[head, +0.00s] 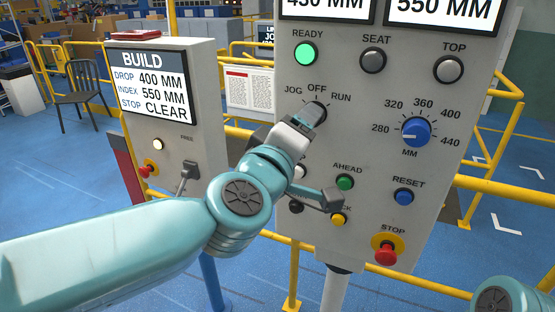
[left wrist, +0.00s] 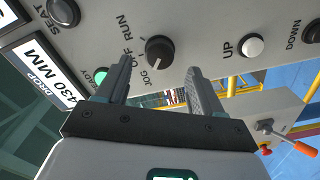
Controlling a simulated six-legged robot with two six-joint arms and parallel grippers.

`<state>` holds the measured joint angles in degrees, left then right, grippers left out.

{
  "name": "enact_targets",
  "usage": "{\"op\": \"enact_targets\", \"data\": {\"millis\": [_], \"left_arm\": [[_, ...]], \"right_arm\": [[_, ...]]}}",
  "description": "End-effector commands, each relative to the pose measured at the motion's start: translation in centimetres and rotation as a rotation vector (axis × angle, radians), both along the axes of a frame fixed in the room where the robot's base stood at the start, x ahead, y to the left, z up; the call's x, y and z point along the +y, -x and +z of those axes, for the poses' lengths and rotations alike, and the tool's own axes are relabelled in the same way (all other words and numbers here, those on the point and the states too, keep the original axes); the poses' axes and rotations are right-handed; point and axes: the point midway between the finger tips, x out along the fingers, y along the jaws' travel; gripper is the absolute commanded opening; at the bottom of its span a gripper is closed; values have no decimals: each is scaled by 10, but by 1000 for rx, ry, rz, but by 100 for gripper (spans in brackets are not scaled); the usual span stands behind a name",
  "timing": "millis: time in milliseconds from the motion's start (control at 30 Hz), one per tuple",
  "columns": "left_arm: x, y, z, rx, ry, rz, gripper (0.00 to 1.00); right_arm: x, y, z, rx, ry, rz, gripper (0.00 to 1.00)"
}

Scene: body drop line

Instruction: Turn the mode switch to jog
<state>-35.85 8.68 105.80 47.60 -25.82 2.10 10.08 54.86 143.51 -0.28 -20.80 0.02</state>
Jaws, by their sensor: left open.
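The mode switch (head: 319,111) is a dark round knob on the grey control panel, with JOG at its left, OFF above and RUN at its right. In the head view my left gripper (head: 308,124) covers part of it. In the left wrist view the knob (left wrist: 159,49) is clear of the fingers, just beyond the gap between them. My left gripper (left wrist: 153,75) is open and empty there, its two fingers apart. My right gripper is out of view.
The panel carries a lit green READY lamp (head: 305,54), a blue dial (head: 416,132), a green AHEAD button (head: 345,182), a blue RESET button (head: 404,196) and a red STOP button (head: 386,254). A BUILD box (head: 198,62) stands left. Yellow railings (head: 478,190) run behind.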

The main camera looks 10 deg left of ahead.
Motion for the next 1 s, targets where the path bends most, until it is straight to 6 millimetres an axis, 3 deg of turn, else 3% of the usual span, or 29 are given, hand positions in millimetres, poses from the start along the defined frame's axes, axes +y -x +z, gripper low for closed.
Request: {"op": "enact_targets", "data": {"millis": [200,433,700,900,1000], "left_arm": [[19,58,1,-3,2,-3,67],[32,99,2,-1,2,-1,67],[36,111,0,1,0,0,67],[36,110,0,2,-1,1,67],[47,101,-8,20,-5,33,67]], "right_arm": [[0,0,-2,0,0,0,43],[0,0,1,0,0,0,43],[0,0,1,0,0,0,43],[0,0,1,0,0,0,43],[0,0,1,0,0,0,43]]}}
